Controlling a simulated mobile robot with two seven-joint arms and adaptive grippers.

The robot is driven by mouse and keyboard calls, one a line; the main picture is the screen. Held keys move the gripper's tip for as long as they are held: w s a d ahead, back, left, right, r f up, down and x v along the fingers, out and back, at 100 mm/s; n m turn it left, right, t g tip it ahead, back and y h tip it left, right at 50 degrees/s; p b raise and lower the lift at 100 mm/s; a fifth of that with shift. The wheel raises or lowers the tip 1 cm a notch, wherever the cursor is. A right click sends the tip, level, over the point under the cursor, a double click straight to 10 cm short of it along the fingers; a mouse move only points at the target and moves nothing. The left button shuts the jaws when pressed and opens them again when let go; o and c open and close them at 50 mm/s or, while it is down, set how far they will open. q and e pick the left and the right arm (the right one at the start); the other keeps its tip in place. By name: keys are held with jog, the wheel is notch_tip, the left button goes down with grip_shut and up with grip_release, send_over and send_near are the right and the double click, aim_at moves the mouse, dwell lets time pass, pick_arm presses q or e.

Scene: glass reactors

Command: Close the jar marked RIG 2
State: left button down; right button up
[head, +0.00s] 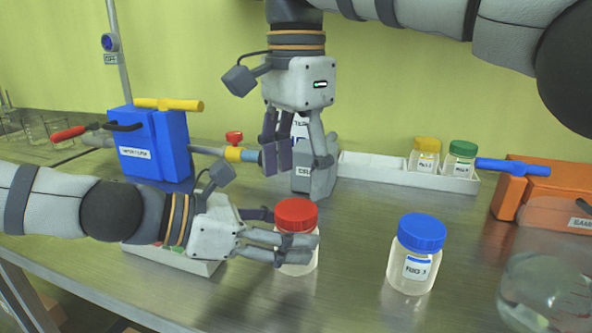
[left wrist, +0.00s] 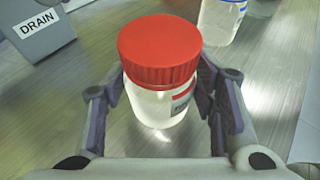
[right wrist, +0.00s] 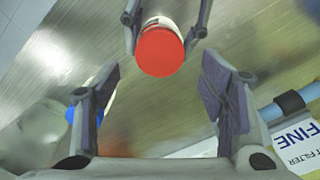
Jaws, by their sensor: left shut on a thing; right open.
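A clear jar with a red lid (head: 296,216) stands upright on the metal bench. My left gripper (head: 282,232) is shut on the jar's body from the left, below the lid. In the left wrist view the red lid (left wrist: 160,50) sits on the jar mouth; whether it is screwed tight I cannot tell. Its label (left wrist: 182,98) is partly hidden, so I cannot read a rig number. My right gripper (head: 292,165) is open and empty, pointing down above and behind the red lid. The red lid also shows ahead of its fingers in the right wrist view (right wrist: 160,52).
A blue-lidded jar (head: 415,255), apparently marked RIG 3, stands to the right. A white tray (head: 380,170) at the back holds yellow-lidded (head: 425,155) and green-lidded (head: 461,160) jars. A grey DRAIN box (left wrist: 38,36) stands nearby. A glass vessel (head: 548,285) is at front right.

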aim_at(297, 208)
notch_tip(297, 208, up, 3)
jog(key=n, duration=0.2)
jog(key=shift+n, duration=0.4)
notch_tip(297, 208, down, 8)
jog(key=shift+f, duration=0.1)
jog(key=c, duration=1.2)
jog(key=m, duration=0.3)
